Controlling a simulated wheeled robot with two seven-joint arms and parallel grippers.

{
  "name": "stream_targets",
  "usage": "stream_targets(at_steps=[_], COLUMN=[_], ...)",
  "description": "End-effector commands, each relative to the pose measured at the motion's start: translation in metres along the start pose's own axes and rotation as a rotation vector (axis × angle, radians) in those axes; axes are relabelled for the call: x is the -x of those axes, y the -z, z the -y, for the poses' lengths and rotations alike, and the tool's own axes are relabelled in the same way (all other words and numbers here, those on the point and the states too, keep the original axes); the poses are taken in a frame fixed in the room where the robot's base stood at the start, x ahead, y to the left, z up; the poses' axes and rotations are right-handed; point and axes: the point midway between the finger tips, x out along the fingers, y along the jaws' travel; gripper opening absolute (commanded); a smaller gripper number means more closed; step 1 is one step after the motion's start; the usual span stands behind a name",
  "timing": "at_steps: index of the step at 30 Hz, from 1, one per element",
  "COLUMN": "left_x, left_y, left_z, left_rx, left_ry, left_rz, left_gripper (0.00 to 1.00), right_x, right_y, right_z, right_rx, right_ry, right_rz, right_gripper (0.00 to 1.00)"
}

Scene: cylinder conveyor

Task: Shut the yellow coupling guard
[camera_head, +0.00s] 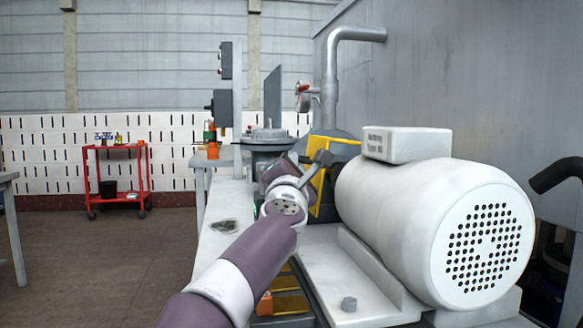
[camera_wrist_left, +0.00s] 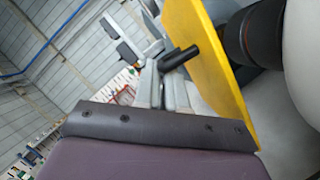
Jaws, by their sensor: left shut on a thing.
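The yellow coupling guard (camera_head: 326,204) stands at the left end of the white motor (camera_head: 420,225), partly hidden behind my left gripper. In the left wrist view the guard is a flat tilted yellow panel (camera_wrist_left: 197,32) with a short black handle (camera_wrist_left: 181,57) sticking out of it. My left gripper (camera_head: 318,168) is at the guard's near side, and its grey fingers show in the left wrist view (camera_wrist_left: 163,84). It is shut on the handle, though the contact itself is partly hidden. I cannot tell how far open the guard stands. My right gripper is out of view.
The motor stands on a pale base with a bolt (camera_head: 349,303). A grey pipe (camera_head: 330,75) rises behind the guard beside a grey wall. A red cart (camera_head: 116,180) stands far left, with open floor before it.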

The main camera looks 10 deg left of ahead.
Motion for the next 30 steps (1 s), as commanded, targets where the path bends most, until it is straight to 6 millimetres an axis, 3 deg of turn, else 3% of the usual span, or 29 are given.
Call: stream_targets(at_steps=[1, 7, 10, 20, 30], left_x=[-0.001, -0.001, -0.001, 0.006, 0.074], left_y=[0.000, -0.001, -0.001, -0.001, 0.000], left_z=[0.009, 0.008, 0.008, 0.005, 0.003], left_rx=[-0.004, -0.004, -0.004, -0.001, 0.000], left_ry=[0.018, 0.018, 0.018, 0.011, 0.008], left_rz=[0.003, 0.004, 0.004, 0.005, 0.005], left_gripper=[0.00, 0.00, 0.36, 0.36, 0.36], right_x=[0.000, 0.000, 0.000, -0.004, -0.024], right_y=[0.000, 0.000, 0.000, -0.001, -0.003], right_z=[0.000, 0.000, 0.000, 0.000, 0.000], right_rx=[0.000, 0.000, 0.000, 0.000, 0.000], right_ry=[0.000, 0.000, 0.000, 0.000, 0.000], right_rz=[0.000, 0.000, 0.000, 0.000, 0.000], right_gripper=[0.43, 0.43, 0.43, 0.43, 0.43])
